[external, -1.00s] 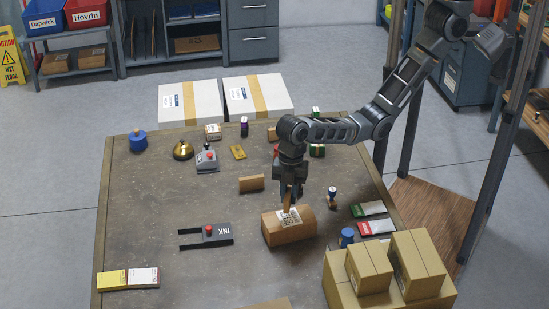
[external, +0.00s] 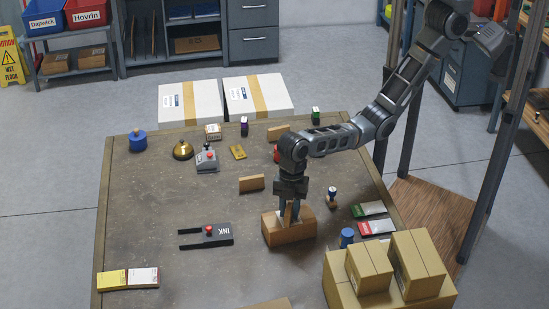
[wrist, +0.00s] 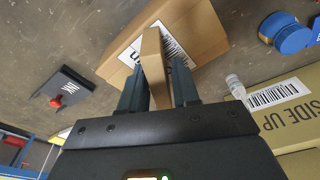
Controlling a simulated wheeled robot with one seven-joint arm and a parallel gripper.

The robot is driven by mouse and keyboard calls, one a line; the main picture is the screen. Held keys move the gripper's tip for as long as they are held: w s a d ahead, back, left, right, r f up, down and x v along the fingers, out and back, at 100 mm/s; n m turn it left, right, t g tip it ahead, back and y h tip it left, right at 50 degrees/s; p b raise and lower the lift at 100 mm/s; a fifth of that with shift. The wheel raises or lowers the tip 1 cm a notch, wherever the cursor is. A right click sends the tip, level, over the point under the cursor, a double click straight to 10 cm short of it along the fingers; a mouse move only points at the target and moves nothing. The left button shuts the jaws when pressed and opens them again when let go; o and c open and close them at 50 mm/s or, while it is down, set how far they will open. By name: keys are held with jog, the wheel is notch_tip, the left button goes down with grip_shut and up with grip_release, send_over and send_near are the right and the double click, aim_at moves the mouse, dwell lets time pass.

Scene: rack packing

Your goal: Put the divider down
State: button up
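The divider (external: 290,213) is a thin brown plate, upright in my gripper (external: 289,208), which points down. In the wrist view the divider (wrist: 154,68) stands between my two dark fingers (wrist: 158,88), with a finger against each side. Below it is a brown cardboard box (external: 289,235) with a white barcode label. In the wrist view the box (wrist: 203,30) lies just beyond the divider. The divider's lower edge is at or very near the box top; I cannot tell if they touch. My gripper covers most of the label in the external view.
Stacked cartons (external: 375,268) stand close at right, with a blue cylinder (external: 347,237) and a stamp (external: 332,197) nearby. A black INK holder (external: 207,236) lies to the left. The table's left middle is largely clear.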

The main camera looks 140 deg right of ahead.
jog(key=shift+o, duration=1.2)
jog(key=shift+r, duration=0.1)
notch_tip(320, 180, up, 12)
jog(key=s+p, duration=0.1)
jog(key=shift+s+d, duration=0.3)
jog(key=shift+d, duration=0.05)
